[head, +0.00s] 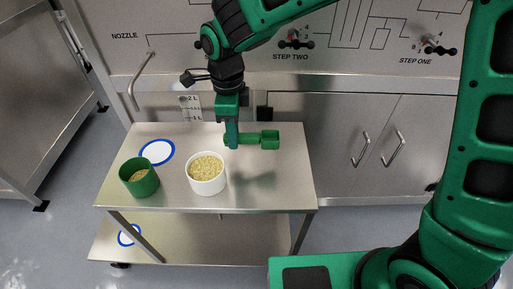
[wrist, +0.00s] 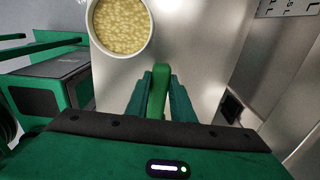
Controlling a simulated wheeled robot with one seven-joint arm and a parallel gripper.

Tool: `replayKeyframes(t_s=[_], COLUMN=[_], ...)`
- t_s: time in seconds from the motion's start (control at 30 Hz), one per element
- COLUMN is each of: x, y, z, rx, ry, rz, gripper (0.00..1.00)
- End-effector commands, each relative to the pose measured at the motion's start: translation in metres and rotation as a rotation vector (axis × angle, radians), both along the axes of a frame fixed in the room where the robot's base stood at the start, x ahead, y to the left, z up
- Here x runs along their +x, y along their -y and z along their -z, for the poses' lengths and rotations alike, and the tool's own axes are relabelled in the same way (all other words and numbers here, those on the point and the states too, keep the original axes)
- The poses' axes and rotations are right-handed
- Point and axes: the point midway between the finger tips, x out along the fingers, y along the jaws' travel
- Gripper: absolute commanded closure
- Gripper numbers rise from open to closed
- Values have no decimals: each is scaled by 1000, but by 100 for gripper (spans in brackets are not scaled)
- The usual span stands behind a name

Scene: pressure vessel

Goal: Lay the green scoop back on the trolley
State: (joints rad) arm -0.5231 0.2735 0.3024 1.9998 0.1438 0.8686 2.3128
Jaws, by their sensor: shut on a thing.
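The green scoop (head: 269,140) is in my gripper (head: 232,144) in the head view. Its square cup points to the right and its handle runs left to the fingers. It is over the right half of the trolley (head: 288,183); I cannot tell whether it touches the top. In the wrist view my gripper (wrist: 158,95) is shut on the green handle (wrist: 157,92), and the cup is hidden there.
A white bowl (head: 206,187) of yellow grain stands left of the scoop, and it also shows in the wrist view (wrist: 97,42). A green cup (head: 140,184) with grain and a blue-rimmed white disc (head: 157,152) are farther left. The trolley's front right is clear.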

Motion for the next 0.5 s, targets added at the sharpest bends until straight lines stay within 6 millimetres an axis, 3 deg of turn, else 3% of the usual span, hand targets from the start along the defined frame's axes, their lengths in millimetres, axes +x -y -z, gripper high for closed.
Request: replayKeyframes(t_s=[0.2,0.5], x=[6,8], y=[36,50], z=[23,38], rx=[-2,-1], ry=[-1,-1], rz=[-1,-6], gripper=[100,100])
